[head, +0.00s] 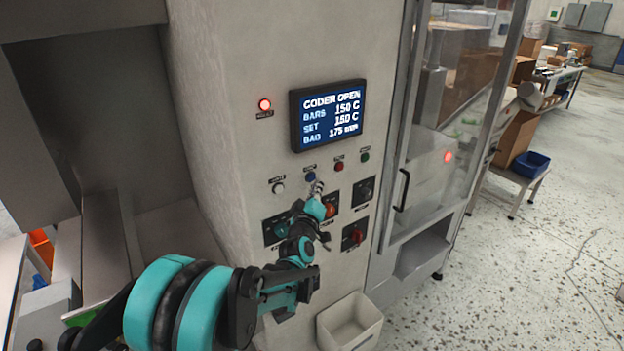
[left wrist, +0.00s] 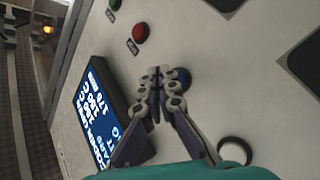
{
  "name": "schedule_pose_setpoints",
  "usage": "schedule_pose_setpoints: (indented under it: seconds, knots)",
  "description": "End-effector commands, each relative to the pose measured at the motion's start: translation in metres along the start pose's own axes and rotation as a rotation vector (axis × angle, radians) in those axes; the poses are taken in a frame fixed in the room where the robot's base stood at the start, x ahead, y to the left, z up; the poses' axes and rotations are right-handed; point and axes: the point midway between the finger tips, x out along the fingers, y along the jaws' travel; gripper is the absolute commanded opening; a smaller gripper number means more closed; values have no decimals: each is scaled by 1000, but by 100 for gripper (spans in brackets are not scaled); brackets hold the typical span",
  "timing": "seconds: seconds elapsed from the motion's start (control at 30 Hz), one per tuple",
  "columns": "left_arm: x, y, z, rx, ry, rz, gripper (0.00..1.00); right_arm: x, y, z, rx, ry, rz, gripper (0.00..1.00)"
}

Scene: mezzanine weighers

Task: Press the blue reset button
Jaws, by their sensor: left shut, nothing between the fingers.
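The blue button (head: 311,177) is in the row of small buttons below the display on the pale machine panel. In the left wrist view the blue button (left wrist: 184,76) shows just beside the fingertips, partly hidden by them. My left gripper (head: 318,187) is shut and empty, its tips just below the button in the head view. In the left wrist view the shut fingers of the left gripper (left wrist: 156,76) point at the panel. I cannot tell whether the tips touch the panel or button. My right gripper is in neither view.
A white button (head: 278,188), red button (head: 339,166) and green button (head: 365,156) flank the blue one. The lit display (head: 327,115) reads "CODER OPEN". Rotary switches (head: 353,236) sit below. A glazed door with a black handle (head: 402,190) is at right, a pale bin (head: 350,326) below.

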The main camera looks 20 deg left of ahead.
Motion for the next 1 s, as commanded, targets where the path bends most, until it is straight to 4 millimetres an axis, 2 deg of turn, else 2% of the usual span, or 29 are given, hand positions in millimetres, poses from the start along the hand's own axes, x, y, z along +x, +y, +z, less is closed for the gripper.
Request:
schedule_pose_setpoints:
  seconds: [1.0]
  knots:
    - [8, -6, -6, 0, 0, 0, 0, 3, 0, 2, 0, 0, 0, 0]
